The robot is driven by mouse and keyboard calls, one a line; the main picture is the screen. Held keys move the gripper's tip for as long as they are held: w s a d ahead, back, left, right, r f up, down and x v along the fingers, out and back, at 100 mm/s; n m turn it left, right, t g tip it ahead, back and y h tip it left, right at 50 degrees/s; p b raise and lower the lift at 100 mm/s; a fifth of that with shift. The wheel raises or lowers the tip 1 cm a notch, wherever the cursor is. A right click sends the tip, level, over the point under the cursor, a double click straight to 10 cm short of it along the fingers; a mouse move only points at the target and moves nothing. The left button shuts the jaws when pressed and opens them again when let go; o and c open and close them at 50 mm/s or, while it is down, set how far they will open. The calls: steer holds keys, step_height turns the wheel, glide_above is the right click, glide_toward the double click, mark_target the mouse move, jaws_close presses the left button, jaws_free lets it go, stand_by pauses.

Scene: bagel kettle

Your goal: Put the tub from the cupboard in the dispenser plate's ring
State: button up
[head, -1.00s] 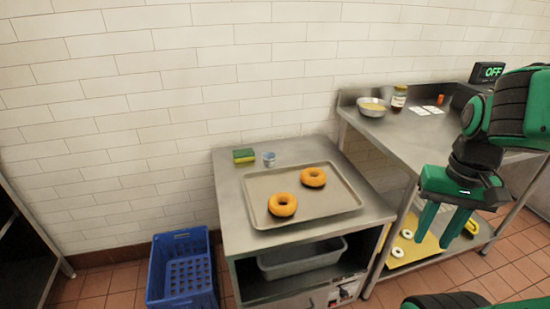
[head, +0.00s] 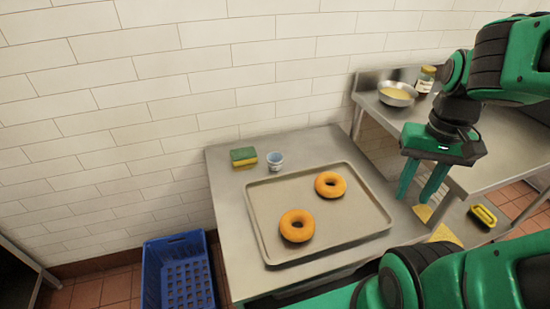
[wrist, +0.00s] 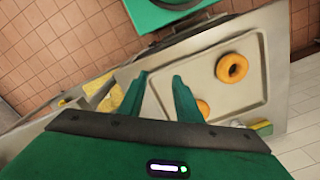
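A small white and blue tub (head: 275,162) stands upright on the left steel table, behind the tray and beside a sponge. I cannot tell whether it is the task's tub. My gripper (head: 417,199) hangs to the right of the tray, fingers pointing down, apart and empty. In the wrist view my gripper (wrist: 160,76) also shows open, with nothing between its fingers. I cannot make out a cupboard interior or a dispenser plate with a ring now.
A tray (head: 255,215) with two orange bagels (head: 297,226) covers much of the left table (head: 225,185). A green and yellow sponge (head: 243,157) lies behind it. A blue crate (head: 175,240) stands on the floor at left. A bowl (head: 398,94) and jar (head: 425,79) stand on the right table.

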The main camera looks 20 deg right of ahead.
steer(key=shift+o, duration=0.4)
steer(key=shift+w+a, duration=0.2)
steer(key=shift+a, duration=0.1)
steer(key=o, duration=0.5)
steer(key=shift+s+r, duration=0.2)
steer(key=shift+s, duration=0.05)
steer(key=shift+o, duration=1.4)
steer(key=shift+r+n, duration=0.25)
steer(key=shift+n, duration=0.15)
steer(key=n+y, duration=0.1)
steer(key=n, duration=2.9)
glide_above(276, 155)
steer(key=s, duration=0.2)
step_height(276, 155, down, 10)
steer(key=r, duration=0.1)
steer(key=shift+n+g, duration=0.3)
steer(key=shift+a+f, duration=0.2)
steer(key=shift+f, duration=2.7)
steer(key=shift+a+f, duration=0.2)
steer(key=shift+f, duration=2.65)
